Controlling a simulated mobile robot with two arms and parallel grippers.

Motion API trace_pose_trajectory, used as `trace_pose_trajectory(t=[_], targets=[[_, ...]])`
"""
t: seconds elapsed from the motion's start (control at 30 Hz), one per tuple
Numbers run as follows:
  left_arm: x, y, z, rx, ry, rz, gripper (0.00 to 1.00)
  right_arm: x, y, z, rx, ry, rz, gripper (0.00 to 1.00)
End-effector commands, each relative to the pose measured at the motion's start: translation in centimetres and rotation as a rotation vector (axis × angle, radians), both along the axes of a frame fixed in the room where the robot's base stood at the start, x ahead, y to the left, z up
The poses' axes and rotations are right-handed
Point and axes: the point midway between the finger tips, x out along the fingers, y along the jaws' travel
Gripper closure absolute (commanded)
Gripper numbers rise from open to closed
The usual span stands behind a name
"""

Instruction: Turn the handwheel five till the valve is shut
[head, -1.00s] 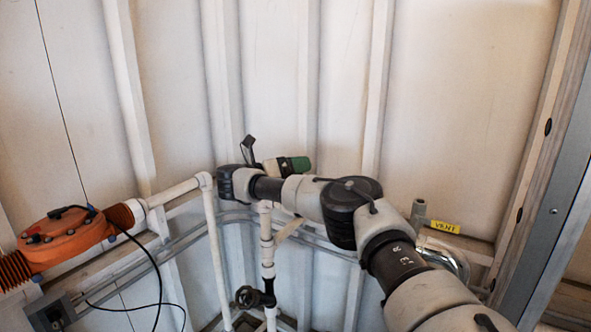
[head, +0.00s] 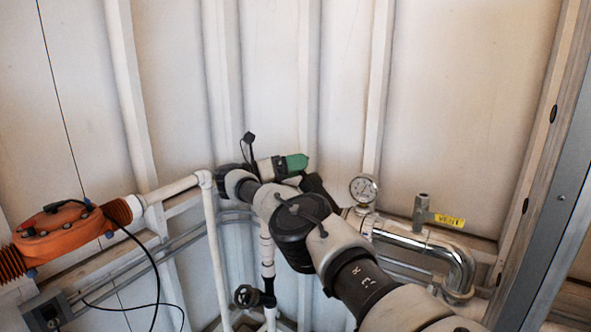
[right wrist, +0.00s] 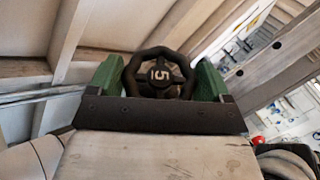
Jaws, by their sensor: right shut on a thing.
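Handwheel five (right wrist: 158,53) is a black wheel with a white number on its hub, seen in the right wrist view. My right gripper (right wrist: 158,77) has a green finger on each side of the wheel and is shut on it. In the head view my right gripper (head: 291,164) shows at the middle, with a green finger pointing right. I cannot make out handwheel five there. My left gripper is not in view.
A black handwheel (head: 247,296) sits on a white pipe low in the head view. A pressure gauge (head: 363,188), chrome pipe (head: 420,243) and yellow VENT tag (head: 449,221) are at right. An orange unit (head: 62,234) is at left.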

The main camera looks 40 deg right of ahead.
Motion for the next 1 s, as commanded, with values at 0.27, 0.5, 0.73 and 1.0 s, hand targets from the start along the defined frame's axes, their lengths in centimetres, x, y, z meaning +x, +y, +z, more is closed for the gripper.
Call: trace_pose_trajectory(t=[0.27, 0.5, 0.73, 1.0], targets=[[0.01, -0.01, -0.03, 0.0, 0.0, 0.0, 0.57, 0.02, -0.03, 0.18, -0.006, -0.001, -0.001, 0.44], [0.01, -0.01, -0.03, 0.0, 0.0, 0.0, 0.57, 0.02, -0.02, 0.15, -0.005, 0.0, -0.001, 0.12], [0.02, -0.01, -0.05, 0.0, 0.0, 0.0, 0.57, 0.01, -0.01, 0.05, -0.004, 0.0, -0.001, 0.0], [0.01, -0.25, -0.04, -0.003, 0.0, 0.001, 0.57, 0.0, -0.02, -0.13, -0.004, 0.001, -0.002, 0.0]])
